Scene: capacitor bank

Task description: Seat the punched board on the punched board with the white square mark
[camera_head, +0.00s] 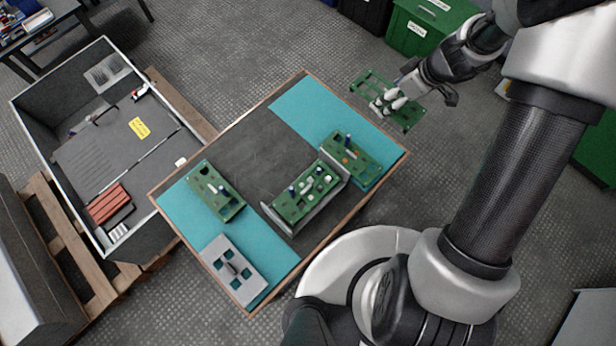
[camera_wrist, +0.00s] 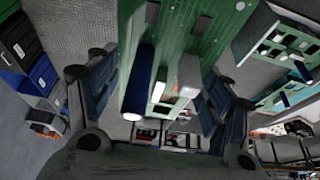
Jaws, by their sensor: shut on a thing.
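My gripper (camera_head: 388,104) is shut on a green punched board (camera_head: 368,84), held beyond the table's upper right edge. In the wrist view the held board (camera_wrist: 205,30) fills the top between the fingers, with a dark blue cylinder and pale blocks on it. Three other green boards are on the table: a left board (camera_head: 213,190) with dark openings, a middle board (camera_head: 300,199) with several parts in a grey holder, and a right board (camera_head: 346,163) with a blue cylinder and orange spots. I cannot tell which bears the white square mark.
A grey plate (camera_head: 219,259) with square openings and a handle lies at the table's lower left. An open grey crate (camera_head: 28,128) stands left of the table. A green bin (camera_head: 412,32) stands behind.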

